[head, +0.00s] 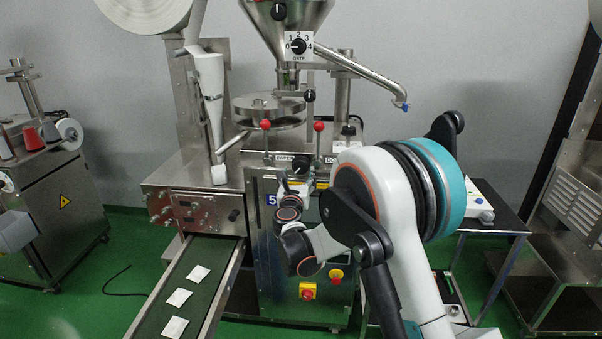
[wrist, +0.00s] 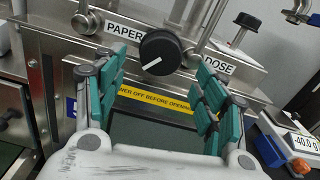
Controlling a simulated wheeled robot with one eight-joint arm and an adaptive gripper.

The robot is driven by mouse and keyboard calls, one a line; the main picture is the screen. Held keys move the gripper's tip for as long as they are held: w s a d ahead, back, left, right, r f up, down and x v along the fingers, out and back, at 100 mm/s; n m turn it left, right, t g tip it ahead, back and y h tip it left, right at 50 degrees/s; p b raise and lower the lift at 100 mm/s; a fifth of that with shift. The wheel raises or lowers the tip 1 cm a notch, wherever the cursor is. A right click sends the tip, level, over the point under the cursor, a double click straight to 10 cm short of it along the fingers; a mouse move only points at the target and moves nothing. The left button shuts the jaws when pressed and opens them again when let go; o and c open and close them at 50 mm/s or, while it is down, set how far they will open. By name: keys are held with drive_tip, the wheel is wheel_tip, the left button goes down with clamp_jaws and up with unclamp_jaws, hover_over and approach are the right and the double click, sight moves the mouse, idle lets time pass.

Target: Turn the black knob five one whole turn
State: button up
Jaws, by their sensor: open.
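The black knob (wrist: 160,53) sits on the steel front of the machine marked 5, between the PAPER and DOSE labels. Its white pointer line slants toward the lower left. In the head view the knob (head: 301,164) is small, just above my gripper (head: 292,186). In the wrist view my gripper (wrist: 155,70) is open, with one teal-padded finger on the left and one on the right. The fingertips reach to either side of the knob's lower part in the picture. I see gaps between the pads and the knob; I cannot tell the depth distance.
Red-tipped levers (head: 318,127) rise beside the knob. A yellow warning strip (wrist: 150,102) lies below it. A scale (wrist: 290,140) stands at the right. A conveyor with teabags (head: 180,297) runs out at the lower left. A numbered gate dial (head: 299,46) is above.

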sight(300, 169)
drive_tip(key=w+b, duration=0.1)
drive_tip(key=w, duration=0.4)
drive_tip(key=shift+w+d, duration=0.1)
drive_tip(key=shift+w, duration=0.3)
drive_tip(key=c, duration=1.1)
